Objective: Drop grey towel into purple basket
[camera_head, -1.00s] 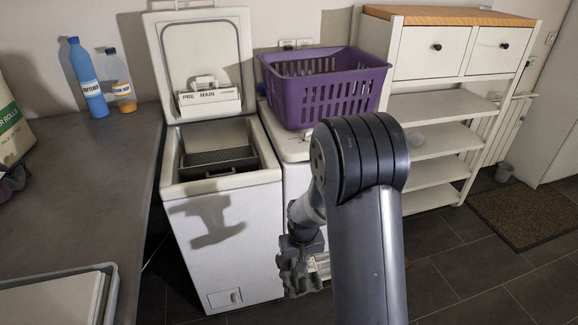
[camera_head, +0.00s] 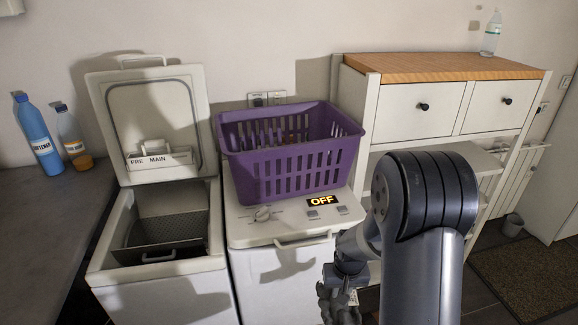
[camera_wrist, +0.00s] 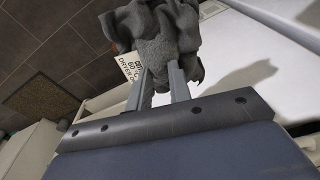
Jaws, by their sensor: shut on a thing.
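The purple basket (camera_head: 290,155) stands upright on the closed lid of the right-hand toploader, near its back. My gripper (camera_wrist: 162,84) is shut on the grey towel (camera_wrist: 155,30), which is bunched up and hangs from the fingers with a white printed care label showing. In the head view the towel (camera_head: 338,303) is at the lower edge of the picture, in front of the right toploader, below and to the right of the basket. My arm hides part of the shelf unit. The inside floor of the basket is mostly hidden by its front wall.
The left toploader (camera_head: 165,285) has its lid up and its drum open. The right toploader (camera_head: 285,235) shows OFF on its panel. A wooden-topped shelf unit (camera_head: 440,66) stands to the right. Bottles (camera_head: 40,138) stand on the grey counter (camera_head: 40,225) at left.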

